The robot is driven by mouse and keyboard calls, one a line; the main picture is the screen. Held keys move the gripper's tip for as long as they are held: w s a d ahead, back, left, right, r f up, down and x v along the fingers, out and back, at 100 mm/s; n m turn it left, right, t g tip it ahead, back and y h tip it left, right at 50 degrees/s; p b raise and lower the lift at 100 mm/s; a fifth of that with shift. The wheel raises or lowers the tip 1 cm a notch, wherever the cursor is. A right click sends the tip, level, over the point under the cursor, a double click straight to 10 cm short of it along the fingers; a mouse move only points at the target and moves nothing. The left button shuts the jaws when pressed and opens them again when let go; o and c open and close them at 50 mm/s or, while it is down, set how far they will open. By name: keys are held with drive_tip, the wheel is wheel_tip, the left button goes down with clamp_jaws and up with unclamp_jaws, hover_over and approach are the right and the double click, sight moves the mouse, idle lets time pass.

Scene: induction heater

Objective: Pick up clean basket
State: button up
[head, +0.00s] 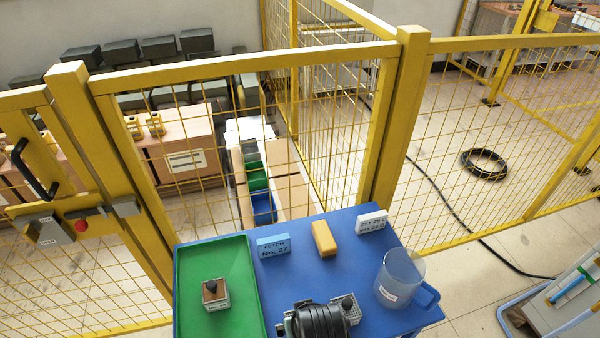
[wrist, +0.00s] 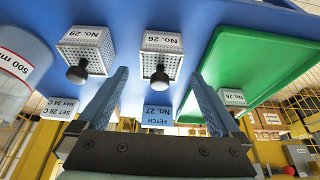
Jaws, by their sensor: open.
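One labelled No. 29 (wrist: 88,50) is at left, one that seems to read No. 26 (wrist: 161,52) is at centre, and one that seems to read No. 25 (wrist: 232,98) is at right in the green tray (wrist: 265,50). My gripper (wrist: 158,76) is open and empty, its blue fingers either side of the centre basket's knob in the picture, with no contact visible. The tray basket (head: 215,294) also shows in the head view, where my dark wrist partly hides the other two. Which is clean is unclear.
On the blue table (head: 345,225) stand a blue "FETCH No. 27" sign (head: 273,246), a yellow block (head: 324,238), a white temperature sign (head: 372,222) and a clear jug (head: 399,278). Yellow mesh fencing (head: 240,62) rises behind the table.

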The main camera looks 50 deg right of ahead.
drive_tip(key=shift+x, duration=3.1)
drive_tip(key=shift+s+a, duration=0.1)
drive_tip(key=shift+s, duration=0.1)
drive_tip(key=c, duration=1.5)
